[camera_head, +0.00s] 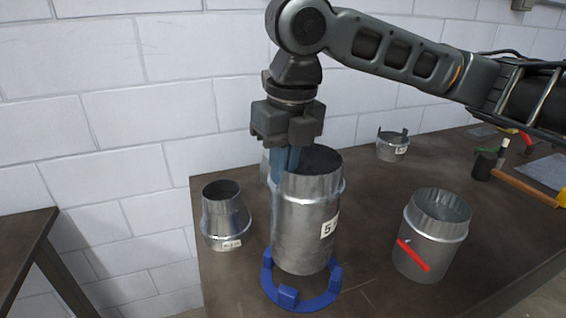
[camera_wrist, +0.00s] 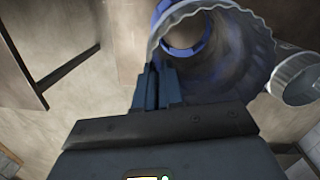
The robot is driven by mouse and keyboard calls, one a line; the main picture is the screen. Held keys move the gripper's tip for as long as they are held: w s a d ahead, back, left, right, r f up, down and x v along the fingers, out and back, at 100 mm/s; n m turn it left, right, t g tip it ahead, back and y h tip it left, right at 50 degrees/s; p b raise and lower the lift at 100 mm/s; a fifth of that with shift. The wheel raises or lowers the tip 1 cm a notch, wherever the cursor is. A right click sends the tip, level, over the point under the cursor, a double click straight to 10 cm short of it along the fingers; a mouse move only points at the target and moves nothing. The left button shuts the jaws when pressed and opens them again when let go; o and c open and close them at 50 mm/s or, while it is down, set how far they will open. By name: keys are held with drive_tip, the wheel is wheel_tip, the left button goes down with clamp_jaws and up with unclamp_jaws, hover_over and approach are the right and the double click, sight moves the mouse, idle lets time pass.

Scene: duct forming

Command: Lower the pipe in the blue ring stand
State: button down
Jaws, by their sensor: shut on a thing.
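The pipe (camera_head: 305,228) is a grey metal cylinder with a crimped upper end and a white label marked 5. It stands upright above the blue ring stand (camera_head: 288,295) on the table, and its lower end appears within or just over the ring. I cannot tell whether it touches the table. My gripper (camera_head: 286,165) is shut on the pipe's upper rim at the left side, with blue fingers pointing down. In the wrist view, the fingers (camera_wrist: 157,88) pinch the rim of the pipe (camera_wrist: 225,75), and the blue ring stand (camera_wrist: 185,48) shows through its open bore.
On the brown table (camera_head: 370,220), a tapered metal reducer (camera_head: 224,218) stands left of the pipe. A duct with a red handle (camera_head: 430,240) stands right. A short collar (camera_head: 392,146) and tools lie further back. A white block wall (camera_head: 110,100) is behind.

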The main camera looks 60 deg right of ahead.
sight(283, 207)
drive_tip(key=shift+d+f+b, duration=0.1)
drive_tip(key=shift+f+b, duration=2.95)
drive_tip(key=shift+f, duration=1.1)
drive_tip(key=c, duration=1.2)
unclamp_jaws()
drive_tip(key=shift+s+r, duration=0.25)
drive_tip(key=shift+r, duration=1.7)
drive_tip(key=shift+s+r, duration=0.2)
drive_tip(key=shift+r, duration=1.75)
drive_tip(key=shift+s, duration=0.1)
